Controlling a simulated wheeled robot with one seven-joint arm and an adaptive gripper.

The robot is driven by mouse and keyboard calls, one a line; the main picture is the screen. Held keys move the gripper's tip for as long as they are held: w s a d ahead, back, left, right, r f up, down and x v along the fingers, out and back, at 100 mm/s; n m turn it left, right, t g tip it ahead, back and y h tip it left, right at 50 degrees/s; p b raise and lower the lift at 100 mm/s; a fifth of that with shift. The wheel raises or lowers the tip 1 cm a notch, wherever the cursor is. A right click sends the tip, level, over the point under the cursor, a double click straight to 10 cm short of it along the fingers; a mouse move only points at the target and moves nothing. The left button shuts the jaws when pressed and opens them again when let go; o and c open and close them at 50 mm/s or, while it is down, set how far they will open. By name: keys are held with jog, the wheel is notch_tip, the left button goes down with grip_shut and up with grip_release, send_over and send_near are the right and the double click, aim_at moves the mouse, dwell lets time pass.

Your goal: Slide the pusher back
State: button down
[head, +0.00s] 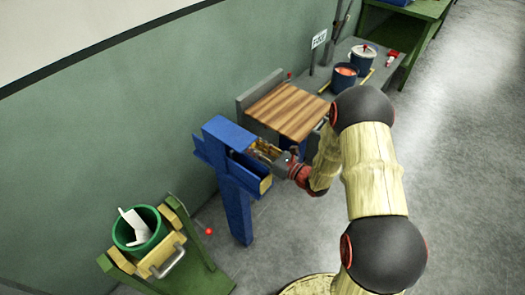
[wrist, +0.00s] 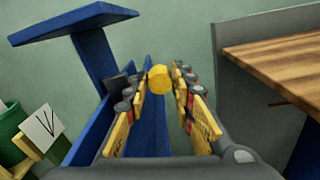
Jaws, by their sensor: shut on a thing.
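A blue stand (head: 236,200) with a box-like blue head stands near the wall in the head view. Its blue post and flat top show in the wrist view (wrist: 75,20). My gripper (head: 262,153) reaches into the open right side of the head, just under the top. In the wrist view, a yellow knob (wrist: 159,79), which appears to be the pusher's handle, sits between the fingertips, and my gripper is shut on it. A blue channel (wrist: 154,125) runs below the fingers. The rest of the pusher is hidden by the head and fingers.
A wooden-topped bench (head: 290,108) stands close to the right of the stand. A green bucket (head: 140,228) on a green rack is at lower left, with a small red ball (head: 208,231) on the floor nearby. Pots (head: 345,76) stand farther back. Open floor lies right.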

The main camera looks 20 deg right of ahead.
jog(key=c, duration=1.5)
grip_release()
jog(key=v, duration=1.2)
